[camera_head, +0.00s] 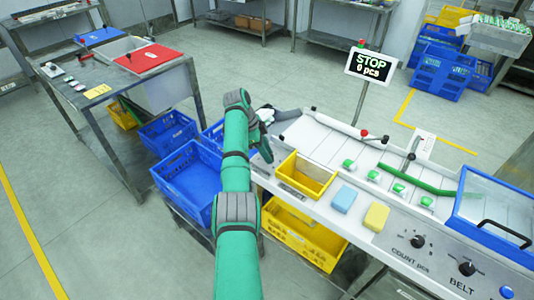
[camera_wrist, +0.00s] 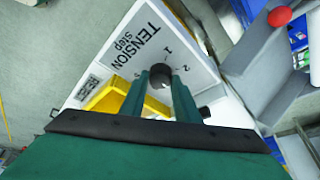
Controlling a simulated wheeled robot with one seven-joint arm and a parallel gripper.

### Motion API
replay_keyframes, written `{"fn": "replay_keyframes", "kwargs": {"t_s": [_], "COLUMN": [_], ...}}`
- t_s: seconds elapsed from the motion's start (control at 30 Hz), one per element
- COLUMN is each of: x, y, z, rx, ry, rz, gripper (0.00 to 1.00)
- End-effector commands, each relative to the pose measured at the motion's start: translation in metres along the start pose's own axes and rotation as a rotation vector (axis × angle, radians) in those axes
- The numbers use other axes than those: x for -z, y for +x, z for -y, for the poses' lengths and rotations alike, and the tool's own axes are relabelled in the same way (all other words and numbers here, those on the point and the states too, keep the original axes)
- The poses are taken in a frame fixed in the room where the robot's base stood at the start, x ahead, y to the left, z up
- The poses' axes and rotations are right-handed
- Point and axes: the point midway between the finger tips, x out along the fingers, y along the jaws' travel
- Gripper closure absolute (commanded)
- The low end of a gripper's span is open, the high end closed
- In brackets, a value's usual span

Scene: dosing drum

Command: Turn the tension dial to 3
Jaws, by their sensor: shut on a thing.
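The tension dial (camera_wrist: 160,78) is a dark round knob on a white panel (camera_wrist: 140,42) printed "TENSION step", with 1 and 2 readable near the knob. My gripper (camera_wrist: 161,70) is shut on the knob, a teal finger on each side of it. The dial's pointer is not readable, so I cannot tell its setting. In the head view, my green arm reaches over the left end of the machine; the dial and fingertips are hard to make out there.
A yellow bin (camera_head: 307,175) sits on the machine beside my arm. A display (camera_head: 371,66) on a post reads "STOP 0 pcs". COUNT (camera_head: 417,241) and BELT (camera_head: 466,268) knobs are at the front right. Blue crates (camera_head: 190,180) stand left of my arm.

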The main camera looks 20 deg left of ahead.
Motion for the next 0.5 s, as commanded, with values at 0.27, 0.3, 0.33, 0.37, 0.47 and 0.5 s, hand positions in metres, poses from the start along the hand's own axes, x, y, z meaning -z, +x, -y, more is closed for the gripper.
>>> {"fn": "replay_keyframes", "kwargs": {"t_s": [0.27, 0.3, 0.33, 0.37, 0.47, 0.5], "x": [-0.0014, -0.0014, -0.0013, -0.0012, -0.0008, -0.0008], "y": [0.0003, 0.0003, 0.0003, 0.0003, 0.0002, 0.0002], "z": [-0.0004, -0.0004, -0.0003, -0.0003, -0.0002, -0.0002], "rx": [-0.001, -0.001, -0.001, -0.001, 0.000, 0.000], "ry": [-0.002, -0.003, -0.003, -0.002, -0.002, -0.002], "rz": [0.002, 0.002, 0.002, 0.002, 0.001, 0.001], "gripper": [0.69, 0.60, 0.53, 0.53, 0.53, 0.53]}}
